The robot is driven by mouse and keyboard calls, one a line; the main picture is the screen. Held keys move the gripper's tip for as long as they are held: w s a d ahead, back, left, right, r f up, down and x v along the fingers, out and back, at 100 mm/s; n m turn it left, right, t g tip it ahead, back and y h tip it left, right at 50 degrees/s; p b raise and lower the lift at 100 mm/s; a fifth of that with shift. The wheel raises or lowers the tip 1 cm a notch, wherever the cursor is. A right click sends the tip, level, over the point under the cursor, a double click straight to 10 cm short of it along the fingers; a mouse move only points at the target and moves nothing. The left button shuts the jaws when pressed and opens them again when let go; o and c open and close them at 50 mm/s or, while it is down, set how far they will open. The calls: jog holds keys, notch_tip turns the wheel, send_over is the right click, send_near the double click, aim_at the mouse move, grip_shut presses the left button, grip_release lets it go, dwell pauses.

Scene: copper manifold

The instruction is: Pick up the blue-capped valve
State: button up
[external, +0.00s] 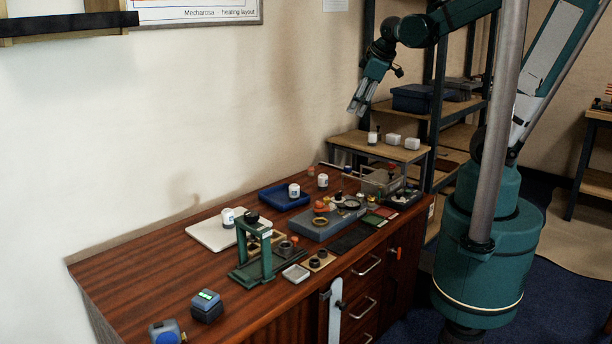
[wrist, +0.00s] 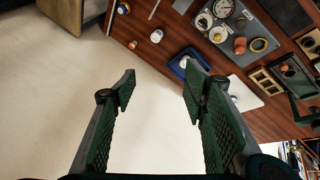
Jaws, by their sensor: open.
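I cannot pick out a blue-capped valve with certainty in either view. A grey-blue plate (external: 308,231) on the bench carries small round fittings, some orange or copper-coloured; in the wrist view this group shows at the upper right, with gauges (wrist: 204,21) and an orange-topped fitting (wrist: 239,42). My gripper (external: 358,107) is open and empty, high above and beyond the far end of the bench, in front of the wall.
A blue tray (external: 272,200) holding a white jar (external: 294,190), a white board (external: 208,236) and a green stand (external: 241,245) are on the wooden bench (external: 140,265). Shelves (external: 440,140) stand behind. The bench's near left part is mostly clear.

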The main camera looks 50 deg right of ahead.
jog(key=w+d+f+n+g+h+b, duration=0.1)
jog(key=w+d+f+n+b, duration=0.1)
jog(key=w+d+f+n, duration=0.55)
jog(key=n+g+h+b, duration=0.1)
jog(key=n+g+b, duration=0.2)
jog(key=n, duration=0.6)
send_near(348, 167)
jog(key=f, duration=0.2)
jog(key=shift+w+d+f+h, duration=0.15)
jog(key=shift+f+h, duration=0.15)
jog(key=shift+f, duration=0.05)
jog(key=shift+f, duration=0.1)
jog(key=shift+b+x, duration=0.3)
jog(key=shift+x, duration=1)
